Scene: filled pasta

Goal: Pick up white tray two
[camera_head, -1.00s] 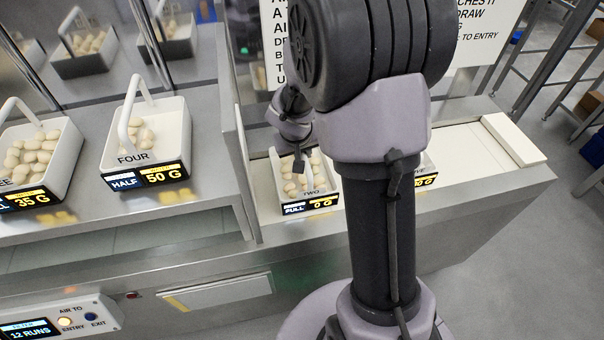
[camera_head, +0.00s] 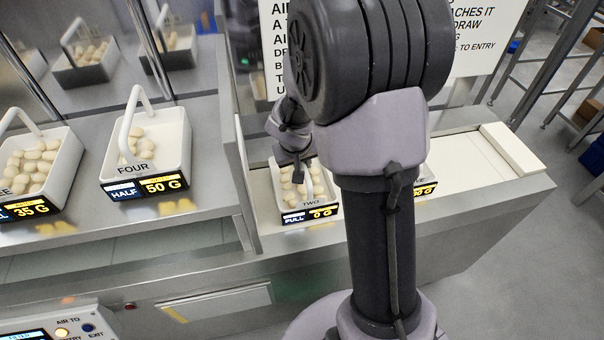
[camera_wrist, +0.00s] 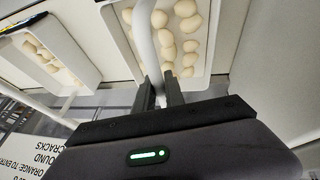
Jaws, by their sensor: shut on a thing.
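White tray two (camera_head: 308,207) stands on the right-hand metal counter, with pale filled pasta in it and a front label reading FULL and 0 G. My gripper (camera_head: 300,160) is at the tray from above, partly hidden behind my own arm in the head view. In the wrist view my gripper (camera_wrist: 160,92) is shut on the white handle (camera_wrist: 146,45) of the tray (camera_wrist: 200,82), with pasta pieces on both sides of the handle. I cannot tell whether the tray's base touches the counter.
Tray four (camera_head: 174,158) and another pasta tray (camera_head: 60,172) stand on the left counter behind an upright metal divider (camera_head: 237,190). Another tray's label (camera_head: 424,189) shows just right of my arm. A white block (camera_head: 512,148) lies at the counter's right end.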

